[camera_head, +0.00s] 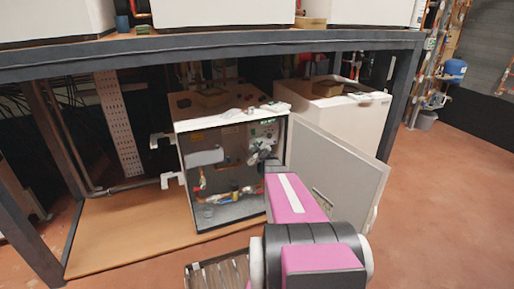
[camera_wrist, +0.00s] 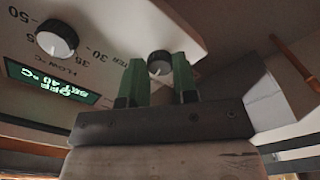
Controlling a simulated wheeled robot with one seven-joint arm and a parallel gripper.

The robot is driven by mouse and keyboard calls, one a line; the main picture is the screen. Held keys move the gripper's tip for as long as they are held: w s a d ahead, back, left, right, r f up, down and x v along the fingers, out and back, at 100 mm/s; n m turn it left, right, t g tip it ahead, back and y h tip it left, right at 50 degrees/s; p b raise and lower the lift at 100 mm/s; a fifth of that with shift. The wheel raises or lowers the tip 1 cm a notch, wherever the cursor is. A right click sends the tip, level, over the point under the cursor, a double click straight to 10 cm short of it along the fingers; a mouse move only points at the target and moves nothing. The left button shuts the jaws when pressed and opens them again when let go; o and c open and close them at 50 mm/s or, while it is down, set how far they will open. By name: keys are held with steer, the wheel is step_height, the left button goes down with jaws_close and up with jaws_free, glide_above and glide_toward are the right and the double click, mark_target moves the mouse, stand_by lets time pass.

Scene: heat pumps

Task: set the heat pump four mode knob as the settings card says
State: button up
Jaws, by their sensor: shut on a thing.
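The heat pump cabinet (camera_head: 183,150) stands open under the bench, its door (camera_head: 335,170) swung to the right. My gripper (camera_head: 263,152) is inside the opening, in front of the small control panel (camera_head: 268,131). In the wrist view, the two green fingers of my gripper (camera_wrist: 159,80) are shut on a dark knob (camera_wrist: 159,62) with a pale pointer mark. The lettering beside it is partly hidden by the left finger, so its setting cannot be read. A flow temperature knob (camera_wrist: 57,39) and a green display (camera_wrist: 52,84) reading OFF and SET 40 °C are to the left. I cannot make out a settings card.
A second white unit (camera_head: 345,115) stands closed to the right, behind the open door. The dark bench beam (camera_head: 200,63) runs above the cabinet. Pipes and valves (camera_head: 235,196) fill the cabinet's lower part. Open floor (camera_head: 440,200) lies to the right.

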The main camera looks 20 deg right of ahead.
steer(key=shift+n, duration=1.2)
steer(key=o, duration=0.9)
steer(key=shift+o, duration=0.2)
steer(key=s, duration=1)
steer(key=shift+s+d, duration=0.15)
steer(key=shift+s, duration=0.25)
